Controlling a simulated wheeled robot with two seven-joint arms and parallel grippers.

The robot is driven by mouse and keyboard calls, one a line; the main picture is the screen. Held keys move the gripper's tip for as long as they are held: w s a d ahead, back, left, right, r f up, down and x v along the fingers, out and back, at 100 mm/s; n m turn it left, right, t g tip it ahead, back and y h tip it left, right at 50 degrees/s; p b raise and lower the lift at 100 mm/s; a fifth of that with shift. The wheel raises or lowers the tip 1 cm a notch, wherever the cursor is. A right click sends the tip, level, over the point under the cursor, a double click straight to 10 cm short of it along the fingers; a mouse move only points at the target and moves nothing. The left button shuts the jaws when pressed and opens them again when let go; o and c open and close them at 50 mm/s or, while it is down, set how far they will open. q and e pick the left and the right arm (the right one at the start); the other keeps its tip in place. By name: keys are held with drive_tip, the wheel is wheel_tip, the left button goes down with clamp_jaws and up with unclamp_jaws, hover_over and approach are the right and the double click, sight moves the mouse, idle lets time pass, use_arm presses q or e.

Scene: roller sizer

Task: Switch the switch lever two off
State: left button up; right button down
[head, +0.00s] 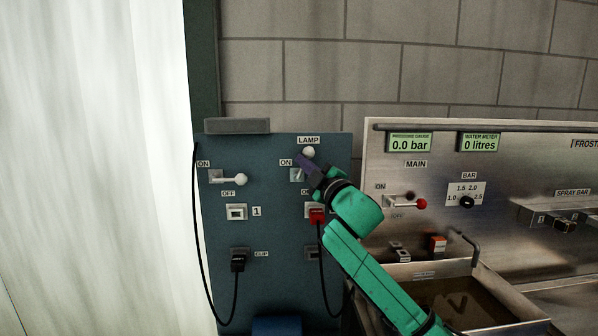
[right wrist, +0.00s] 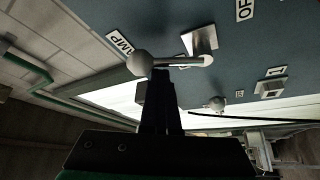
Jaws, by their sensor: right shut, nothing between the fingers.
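The second switch lever sits under the LAMP label on the blue panel (head: 277,190). Its white ball knob (head: 308,152) points up toward LAMP, by the ON label (head: 286,162). Its plate (head: 296,174) is partly covered by my right gripper (head: 303,162). In the right wrist view the lever (right wrist: 180,62) runs from its plate (right wrist: 201,40) to the knob (right wrist: 138,63). The shut, empty right fingertips (right wrist: 160,70) are at the lever beside the knob; I cannot tell whether they touch it. My left gripper is not in view.
Another lever (head: 238,180) sits left on the panel, pointing right. A red plug (head: 317,214) with a black cable is below my right gripper. A black plug (head: 238,261) is lower left. A steel panel with a red-knobbed lever (head: 420,204) and a sink (head: 500,310) stand right.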

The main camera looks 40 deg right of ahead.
drive_tip(key=d+f+m+h+b, duration=0.1)
drive_tip(key=m+h+b, duration=0.2)
drive_tip(key=m+b, duration=0.1)
drive_tip(key=s+f+m+h+b, duration=0.1)
drive_tip(key=m+h+b, duration=0.2)
drive_tip(key=m, duration=0.3)
drive_tip(key=s+d+f+m+g+h+b, duration=0.1)
drive_tip(key=f+m+h+b, duration=0.1)
drive_tip(key=m, duration=0.4)
drive_tip(key=shift+d+h+b, duration=0.35)
drive_tip(key=shift+h+b, duration=0.35)
drive_tip(key=shift+b, duration=0.6)
drive_tip(key=shift+s+d+f+b, duration=0.1)
drive_tip(key=shift+f+b, duration=0.05)
drive_tip(key=shift+b, duration=0.15)
wheel_tip(320, 180, up, 4)
drive_tip(key=p, duration=0.4)
drive_tip(key=b+v, duration=0.5)
drive_tip(key=v, duration=0.6)
drive_tip(key=shift+a, duration=0.2)
drive_tip(key=shift+w+d, duration=0.1)
drive_tip(key=shift+w, duration=0.1)
